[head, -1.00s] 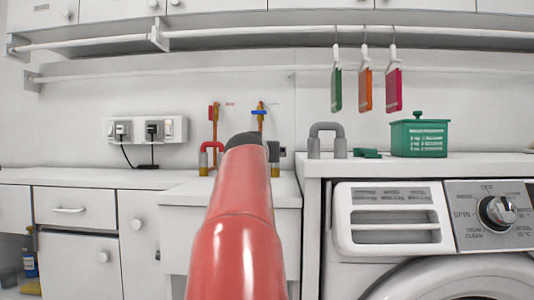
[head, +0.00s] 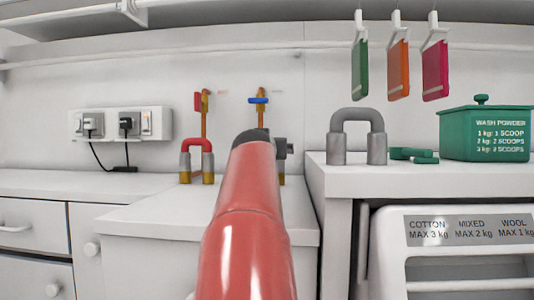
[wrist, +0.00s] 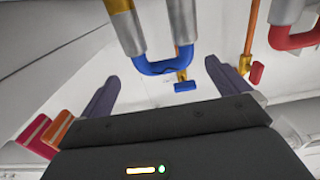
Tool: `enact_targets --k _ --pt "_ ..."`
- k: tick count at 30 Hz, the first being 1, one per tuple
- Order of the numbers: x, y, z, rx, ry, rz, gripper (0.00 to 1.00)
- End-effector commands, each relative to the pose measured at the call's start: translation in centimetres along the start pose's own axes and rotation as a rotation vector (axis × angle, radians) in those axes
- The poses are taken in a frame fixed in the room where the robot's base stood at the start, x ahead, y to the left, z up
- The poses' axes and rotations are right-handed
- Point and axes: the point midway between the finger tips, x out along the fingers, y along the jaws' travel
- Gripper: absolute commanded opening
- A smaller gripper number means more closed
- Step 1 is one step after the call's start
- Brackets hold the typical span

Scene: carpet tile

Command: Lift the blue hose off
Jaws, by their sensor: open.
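The blue hose (wrist: 165,65) shows in the wrist view as a short U-shaped bend with grey sleeves and brass ends. My gripper (wrist: 162,76) is open, with one dark finger on each side of the blue bend. The bend appears between the fingers, and I see a gap on both sides; how deep it sits between them I cannot tell. In the head view my red arm hides the blue hose, except for what seems to be a grey sleeve and a brass end just right of the arm. My fingers are hidden there too.
A red hose (head: 196,160) stands left of my arm. Behind are a red-handled tap (head: 198,102) and a blue-handled tap (head: 258,100). A grey hose (head: 357,135), green pieces (head: 413,155) and a green powder box (head: 485,135) stand on the right counter. Hanging cards are above.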

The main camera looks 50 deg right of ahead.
Motion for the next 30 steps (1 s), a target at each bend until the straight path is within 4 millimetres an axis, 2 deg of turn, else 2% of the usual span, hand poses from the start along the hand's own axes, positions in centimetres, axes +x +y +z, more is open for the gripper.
enact_targets --k 7,19,30 --pt "1.2 0.0 -0.6 -0.002 -0.001 0.002 1.0" --pt "3.1 -0.1 -0.3 -0.002 -0.001 0.001 1.0" --pt "6.6 -0.3 -0.4 -0.002 -0.001 0.004 1.0"
